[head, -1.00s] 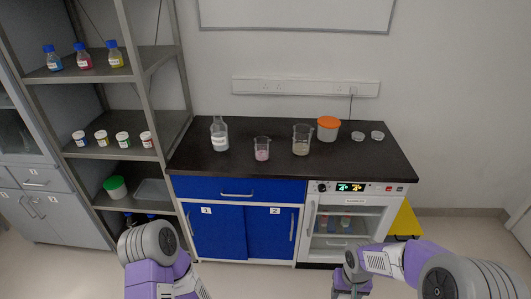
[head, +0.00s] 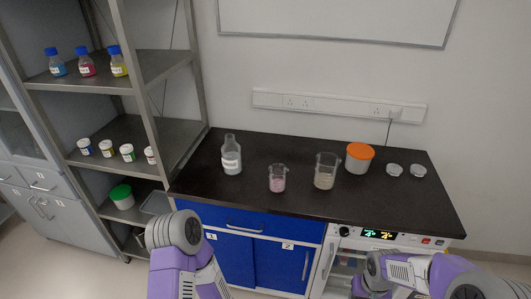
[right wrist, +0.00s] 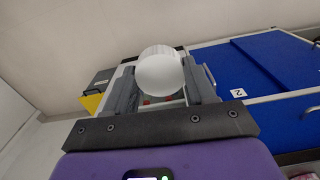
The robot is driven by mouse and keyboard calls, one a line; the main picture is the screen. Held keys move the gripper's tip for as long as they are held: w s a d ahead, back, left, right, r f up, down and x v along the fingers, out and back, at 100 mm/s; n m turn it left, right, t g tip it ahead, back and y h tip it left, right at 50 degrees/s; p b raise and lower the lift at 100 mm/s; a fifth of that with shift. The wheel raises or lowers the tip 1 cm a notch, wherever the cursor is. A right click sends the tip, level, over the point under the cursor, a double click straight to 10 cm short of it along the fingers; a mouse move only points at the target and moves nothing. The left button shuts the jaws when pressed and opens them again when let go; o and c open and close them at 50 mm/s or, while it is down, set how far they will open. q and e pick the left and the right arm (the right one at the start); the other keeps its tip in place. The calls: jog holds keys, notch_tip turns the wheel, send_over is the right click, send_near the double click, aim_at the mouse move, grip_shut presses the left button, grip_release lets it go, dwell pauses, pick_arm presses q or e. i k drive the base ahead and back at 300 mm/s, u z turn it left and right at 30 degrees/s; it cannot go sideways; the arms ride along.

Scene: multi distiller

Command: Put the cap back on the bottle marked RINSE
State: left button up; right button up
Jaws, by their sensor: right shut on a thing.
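A clear bottle (head: 231,158) with a white label stands upright on the black bench at its left part, with no cap on its neck. Its lettering is too small to read. In the right wrist view my right gripper (right wrist: 160,82) is shut on a round white cap (right wrist: 159,72), which sits between its two grey fingers. In the head view the right arm is at the lower right, in front of the bench, and its gripper does not show. My left arm is at the lower left, with its gripper out of view.
Right of the bottle on the bench (head: 250,202) stand a beaker with pink contents (head: 277,180), a larger beaker (head: 325,172), an orange-lidded tub (head: 358,160) and two small clear dishes (head: 405,170). A shelf rack (head: 160,68) with bottles and jars rises at the left.

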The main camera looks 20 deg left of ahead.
aim_at(231, 152)
jog(key=u, duration=0.45)
jog(key=i, duration=0.4)
jog(key=u, duration=0.4)
